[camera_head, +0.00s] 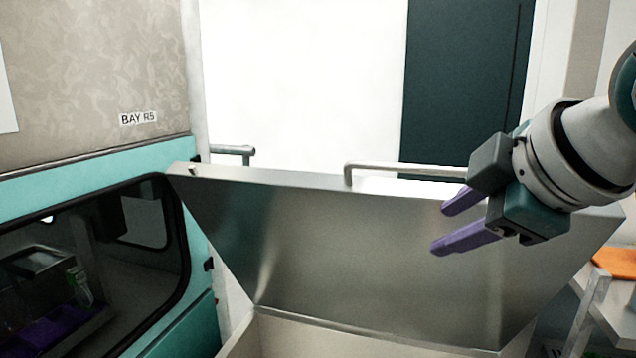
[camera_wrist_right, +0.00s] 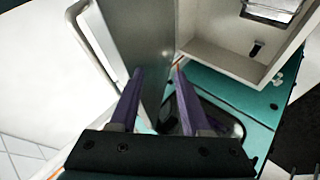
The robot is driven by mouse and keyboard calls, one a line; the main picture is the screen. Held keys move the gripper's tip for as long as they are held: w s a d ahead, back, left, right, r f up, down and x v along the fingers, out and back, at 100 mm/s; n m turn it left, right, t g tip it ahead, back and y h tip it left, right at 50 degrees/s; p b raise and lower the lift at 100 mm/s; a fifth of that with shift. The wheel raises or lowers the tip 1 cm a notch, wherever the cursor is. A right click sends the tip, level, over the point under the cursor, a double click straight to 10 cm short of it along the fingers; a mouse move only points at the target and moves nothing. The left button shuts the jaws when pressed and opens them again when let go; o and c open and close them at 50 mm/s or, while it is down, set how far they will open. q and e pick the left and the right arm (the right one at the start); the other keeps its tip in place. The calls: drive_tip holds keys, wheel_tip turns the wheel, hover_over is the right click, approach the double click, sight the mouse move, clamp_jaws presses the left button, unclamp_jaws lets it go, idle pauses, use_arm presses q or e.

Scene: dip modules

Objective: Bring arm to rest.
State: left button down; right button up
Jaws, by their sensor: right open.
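My right gripper (camera_head: 440,228) is on the right side of the head view, its arm coming in from the right edge. Its two purple fingers are apart with nothing between them, in front of a raised metal lid (camera_head: 370,260). In the right wrist view the open fingers (camera_wrist_right: 158,75) point toward the metal panel, also empty. Whether the fingers touch the lid cannot be told. My left gripper is not in view.
A teal cabinet (camera_head: 200,240) with a dark window and a "BAY R5" label (camera_head: 138,118) stands at the left. A pale bin edge (camera_head: 300,335) lies below the lid. An orange item (camera_head: 615,262) sits on a surface at the right.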

drive_tip(key=s+f+m+g+p, duration=0.2)
drive_tip(key=s+m, duration=0.1)
drive_tip(key=s, duration=0.6)
drive_tip(key=s+d+f+m+g+h+p, duration=0.1)
drive_tip(key=s+f+m+g+p, duration=0.1)
drive_tip(key=s, duration=0.7)
drive_tip(key=s+d+f+m+g+p, duration=0.1)
drive_tip(key=s+f+m, duration=0.3)
drive_tip(key=s, duration=0.5)
drive_tip(key=shift+m+g+p, duration=0.5)
drive_tip(key=shift+m+p, duration=0.1)
drive_tip(key=shift+m, duration=0.5)
